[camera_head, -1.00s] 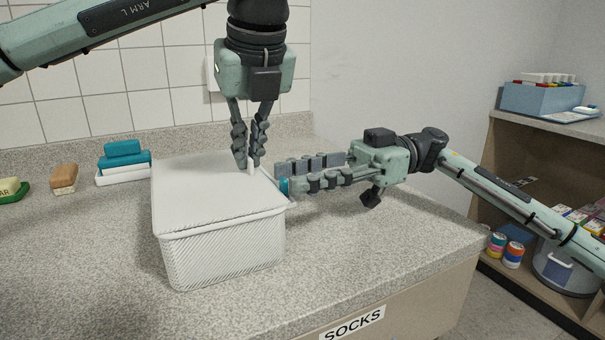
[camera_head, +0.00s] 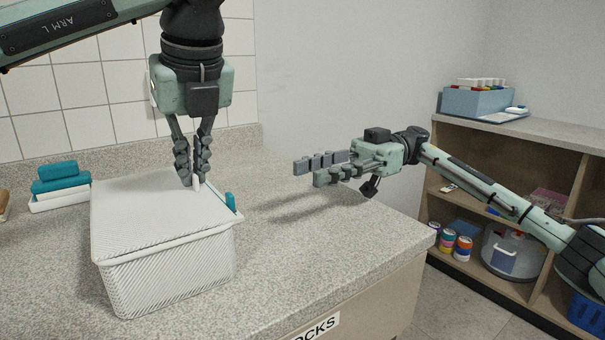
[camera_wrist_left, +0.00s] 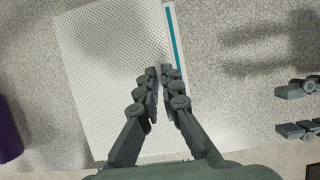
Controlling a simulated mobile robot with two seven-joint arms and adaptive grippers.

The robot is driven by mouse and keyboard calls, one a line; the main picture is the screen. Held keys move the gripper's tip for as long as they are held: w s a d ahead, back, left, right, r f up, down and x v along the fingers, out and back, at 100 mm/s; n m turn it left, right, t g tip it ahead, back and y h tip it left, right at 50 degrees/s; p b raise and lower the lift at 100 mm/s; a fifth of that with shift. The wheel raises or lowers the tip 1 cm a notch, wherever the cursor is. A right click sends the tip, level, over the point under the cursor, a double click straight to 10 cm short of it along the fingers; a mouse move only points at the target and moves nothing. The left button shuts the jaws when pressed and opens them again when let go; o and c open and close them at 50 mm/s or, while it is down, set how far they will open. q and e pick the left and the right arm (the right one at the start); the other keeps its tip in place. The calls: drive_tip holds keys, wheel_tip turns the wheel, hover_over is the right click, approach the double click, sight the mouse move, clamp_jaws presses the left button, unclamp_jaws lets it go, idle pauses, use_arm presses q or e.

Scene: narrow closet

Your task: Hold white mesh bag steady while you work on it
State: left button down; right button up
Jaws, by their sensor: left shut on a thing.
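The white mesh bag (camera_head: 165,272) is a box-shaped bag on the speckled counter, with a flat, closed-looking top. A teal tab (camera_head: 231,202) stands at its right edge; it shows as a teal strip in the left wrist view (camera_wrist_left: 173,40). My left gripper (camera_head: 195,184) points down over the bag and is shut on a small white upright part of its top, near the right side. In the left wrist view the fingertips (camera_wrist_left: 159,72) meet over the mesh (camera_wrist_left: 105,60). My right gripper (camera_head: 305,173) is open and empty, to the right of the bag and apart from it.
Teal and white soap-like blocks (camera_head: 61,186) lie at the counter's back left. The counter (camera_head: 300,240) right of the bag is clear beneath my right gripper. A wooden shelf (camera_head: 530,140) with a blue bin (camera_head: 478,101) and cans (camera_head: 447,240) stands at right.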

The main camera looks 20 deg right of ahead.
use_arm(q)
drive_tip(key=c, duration=1.6)
unclamp_jaws()
drive_tip(key=shift+c, duration=0.2)
drive_tip(key=shift+r, duration=0.1)
drive_tip(key=v, duration=1.1)
drive_tip(key=shift+s+r, duration=0.2)
drive_tip(key=shift+r, duration=0.15)
drive_tip(key=shift+d, duration=0.1)
